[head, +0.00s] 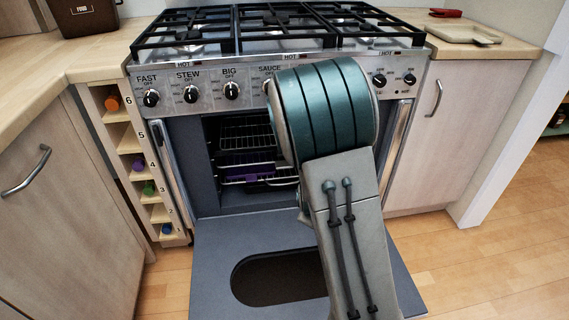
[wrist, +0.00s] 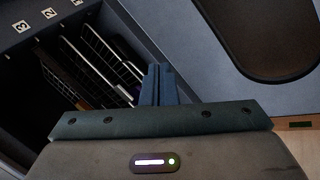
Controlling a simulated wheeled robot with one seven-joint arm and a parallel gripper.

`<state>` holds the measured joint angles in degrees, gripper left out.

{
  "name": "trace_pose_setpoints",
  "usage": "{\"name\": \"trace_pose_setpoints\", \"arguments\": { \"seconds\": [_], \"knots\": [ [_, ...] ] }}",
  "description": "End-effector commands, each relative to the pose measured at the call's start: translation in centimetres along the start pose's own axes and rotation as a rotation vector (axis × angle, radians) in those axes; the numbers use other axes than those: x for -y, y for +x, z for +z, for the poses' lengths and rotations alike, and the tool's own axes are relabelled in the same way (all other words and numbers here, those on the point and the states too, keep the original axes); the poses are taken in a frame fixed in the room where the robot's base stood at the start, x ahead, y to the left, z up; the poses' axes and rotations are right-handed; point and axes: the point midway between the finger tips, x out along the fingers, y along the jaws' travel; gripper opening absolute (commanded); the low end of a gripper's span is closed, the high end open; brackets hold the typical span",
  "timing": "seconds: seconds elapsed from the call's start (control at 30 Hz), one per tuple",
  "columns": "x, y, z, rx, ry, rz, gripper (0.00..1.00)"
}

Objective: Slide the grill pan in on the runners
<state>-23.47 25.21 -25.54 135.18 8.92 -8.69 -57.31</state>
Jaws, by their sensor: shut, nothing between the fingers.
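The oven of the range cooker stands open in the head view, with wire shelves (head: 245,135) inside its dark cavity. A purple piece (head: 250,172) shows low among the wires, in the middle of the cavity. It seems to be part of the grill pan, but I cannot tell its full outline. My arm hides the gripper and the right of the cavity in the head view.
The dropped oven door (head: 225,245) with its dark window (head: 275,278) lies below the cavity; it also shows in the wrist view (wrist: 220,75). Numbered labels (wrist: 48,13) line the opening's edge. A narrow bottle rack (head: 140,165) stands left, knobs (head: 231,90) above.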

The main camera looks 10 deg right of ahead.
Motion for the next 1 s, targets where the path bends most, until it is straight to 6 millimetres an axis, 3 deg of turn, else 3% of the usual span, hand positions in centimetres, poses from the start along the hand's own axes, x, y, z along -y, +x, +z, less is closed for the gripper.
{"name": "trace_pose_setpoints", "arguments": {
  "seconds": [0.03, 0.2, 0.43, 0.7, 1.0],
  "knots": [
    [0.0, 1.6, 0.1, 0.011, -0.072, 0.039, 0.00],
    [-1.5, 5.4, 0.2, 0.040, -0.344, 0.204, 0.00],
    [-3.7, 8.6, -0.5, 0.108, -0.763, 0.451, 0.00],
    [-5.3, 9.8, -3.7, 0.217, -1.310, 0.779, 0.00],
    [-4.4, 8.8, -8.4, 0.324, -1.780, 1.112, 0.00]
  ]
}}
